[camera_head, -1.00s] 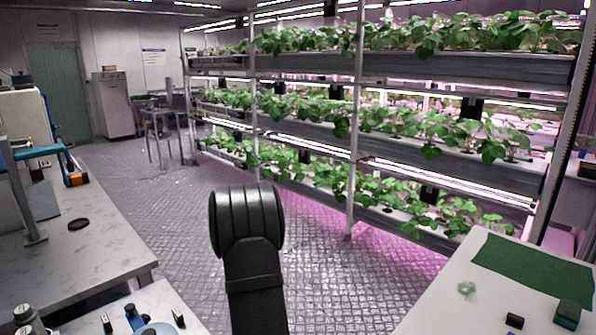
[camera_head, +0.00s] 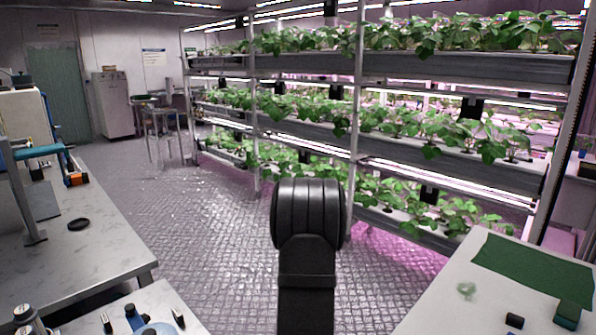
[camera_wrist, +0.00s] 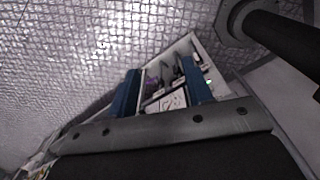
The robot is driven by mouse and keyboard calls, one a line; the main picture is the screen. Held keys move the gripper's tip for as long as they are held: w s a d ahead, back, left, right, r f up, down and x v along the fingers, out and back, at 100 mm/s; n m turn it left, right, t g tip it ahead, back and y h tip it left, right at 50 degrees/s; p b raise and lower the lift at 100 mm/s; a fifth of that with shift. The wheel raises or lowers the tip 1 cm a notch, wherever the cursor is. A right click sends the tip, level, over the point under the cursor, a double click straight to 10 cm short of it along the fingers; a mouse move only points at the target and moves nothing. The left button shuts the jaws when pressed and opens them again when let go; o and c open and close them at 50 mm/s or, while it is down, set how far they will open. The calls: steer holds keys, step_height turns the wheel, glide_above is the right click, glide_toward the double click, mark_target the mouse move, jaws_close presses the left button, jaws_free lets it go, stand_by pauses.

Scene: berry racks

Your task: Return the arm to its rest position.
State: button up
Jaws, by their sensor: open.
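My gripper (camera_wrist: 158,65) shows in the wrist view as two blue fingers spread apart on a dark grey bar. It is open, and I see nothing held between the fingers. In the head view only a black link of my arm shows, rising from the bottom edge right of the middle. The gripper itself is out of that view.
Planted racks (camera_head: 450,72) stand behind my arm. A grey bench (camera_head: 110,240) is at the left. A white table (camera_head: 440,305) with a green mat (camera_head: 535,264) is at the right. Open tiled floor (camera_head: 215,235) lies between them.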

steer(key=s+d+m, duration=0.2)
steer(key=s+d, duration=0.1)
steer(key=d, duration=0.7)
steer(key=s+d+m, duration=0.3)
steer(key=d, duration=0.8)
steer(key=shift+s+r, duration=0.2)
steer(key=shift+s, duration=0.15)
steer(key=shift+o, duration=0.2)
steer(key=shift+d, duration=0.1)
